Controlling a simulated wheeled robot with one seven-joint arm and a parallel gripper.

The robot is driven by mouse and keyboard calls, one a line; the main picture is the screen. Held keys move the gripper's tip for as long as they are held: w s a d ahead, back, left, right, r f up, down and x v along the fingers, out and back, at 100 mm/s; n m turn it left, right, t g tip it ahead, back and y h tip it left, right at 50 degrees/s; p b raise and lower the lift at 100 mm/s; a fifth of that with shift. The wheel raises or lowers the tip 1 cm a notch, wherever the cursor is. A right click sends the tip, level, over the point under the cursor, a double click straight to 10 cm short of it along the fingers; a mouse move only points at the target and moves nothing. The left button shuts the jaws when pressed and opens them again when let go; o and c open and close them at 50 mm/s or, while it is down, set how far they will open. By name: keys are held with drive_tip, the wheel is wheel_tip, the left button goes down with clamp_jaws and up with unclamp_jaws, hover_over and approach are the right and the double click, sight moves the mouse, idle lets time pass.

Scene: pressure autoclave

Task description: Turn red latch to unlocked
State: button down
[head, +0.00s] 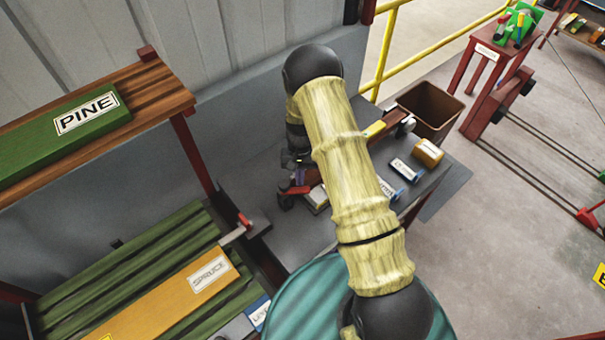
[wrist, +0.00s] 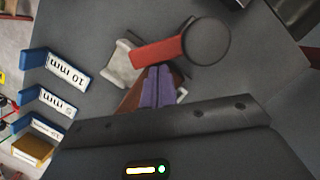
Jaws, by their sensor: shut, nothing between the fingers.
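The red latch (wrist: 160,51) is a short red bar joined to a round dark knob (wrist: 208,42) in the wrist view. In the head view a red piece that looks like the latch (head: 297,190) shows on the grey bench, partly covered by my arm. My gripper (wrist: 158,72) has purple fingers that are together and empty. Their tips lie close to the underside of the red bar; I cannot tell whether they touch it. In the head view my gripper (head: 299,173) points down over the bench beside the wall. A pale bracket (wrist: 121,66) sits left of the bar's end.
Blue-backed label blocks, one marked 10 mm (wrist: 62,74), stand on the grey bench (head: 315,250). A yellow block (head: 428,152) and brown bin (head: 430,108) are to the right. Shelves with PINE (head: 45,155) and SPRUCE (head: 150,310) boards stand left.

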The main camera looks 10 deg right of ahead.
drive_tip(key=shift+s+d+f+m+b, duration=0.15)
drive_tip(key=shift+s+m+b, duration=0.25)
drive_tip(key=shift+m, duration=0.5)
drive_tip(key=s+m, duration=0.1)
drive_tip(key=m, duration=0.1)
drive_tip(key=s+m+y+b, duration=0.1)
drive_tip(key=shift+d+m+t, duration=0.15)
drive_tip(key=shift+m+t, duration=0.15)
drive_tip(key=shift+m, duration=0.1)
drive_tip(key=shift+s+a+m+t+y+b, duration=0.2)
drive_tip(key=shift+s+m+b, duration=0.25)
drive_tip(key=shift+m, duration=0.65)
drive_tip(key=shift+s+a+m+t+y+b, duration=0.2)
drive_tip(key=shift+s+m, duration=0.4)
drive_tip(key=shift+m, duration=0.5)
drive_tip(key=shift+d, duration=0.1)
drive_tip(key=w+d, duration=0.2)
drive_tip(key=d, duration=0.1)
drive_tip(key=shift+w+d+r, duration=0.1)
drive_tip(key=shift+d+r, duration=0.1)
drive_tip(key=shift+d, duration=0.1)
drive_tip(key=b+v, duration=0.1)
drive_tip(key=v, duration=0.8)
drive_tip(key=shift+r+b, duration=0.35)
drive_tip(key=shift+r, duration=0.1)
drive_tip(key=shift+a, duration=0.1)
